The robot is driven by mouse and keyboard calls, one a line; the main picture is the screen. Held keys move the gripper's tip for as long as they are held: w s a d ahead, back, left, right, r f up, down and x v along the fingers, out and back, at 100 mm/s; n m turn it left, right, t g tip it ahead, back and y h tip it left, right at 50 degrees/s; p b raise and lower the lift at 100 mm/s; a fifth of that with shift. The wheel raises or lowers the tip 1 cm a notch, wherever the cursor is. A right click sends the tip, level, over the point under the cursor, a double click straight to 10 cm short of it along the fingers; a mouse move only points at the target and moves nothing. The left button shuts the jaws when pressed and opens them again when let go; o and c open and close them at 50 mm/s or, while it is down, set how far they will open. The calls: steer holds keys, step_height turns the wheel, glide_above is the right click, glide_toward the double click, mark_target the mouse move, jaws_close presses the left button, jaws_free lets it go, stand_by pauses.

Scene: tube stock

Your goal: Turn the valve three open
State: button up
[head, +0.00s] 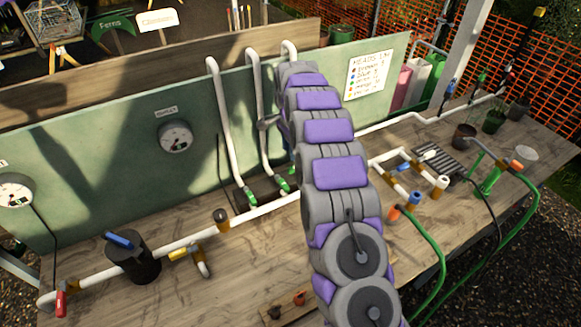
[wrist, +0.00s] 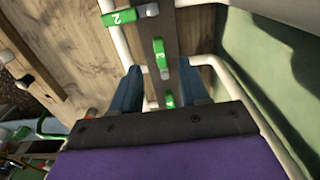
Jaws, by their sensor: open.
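The valve three handle (wrist: 160,56) is a green lever marked 3, seen in the wrist view on a dark strip between white pipes. It points up and down the picture, crosswise to the green valve two handle (wrist: 120,17). My gripper (wrist: 160,70) is open, with its two blue-grey fingers apart on either side of the lower end of the lever. I cannot tell whether they touch it. In the head view my own arm hides the gripper, and I cannot make out valve three there.
Another green handle (wrist: 168,98) shows between my fingers, lower in the wrist view. Two green handles (head: 250,195) stand left of my arm in the head view. A green backboard (head: 100,160) rises behind the white pipes. A black canister (head: 133,258) stands on the bench at left.

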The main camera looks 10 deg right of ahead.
mark_target(291, 168)
steer(key=f, duration=0.4)
steer(key=f+b, duration=0.1)
steer(key=f, duration=0.2)
steer(key=shift+d, duration=0.25)
steer(key=shift+a+f, duration=0.15)
steer(key=shift+f, duration=0.45)
steer(key=shift+c, duration=0.3)
jaws_close()
steer(key=shift+r, duration=0.1)
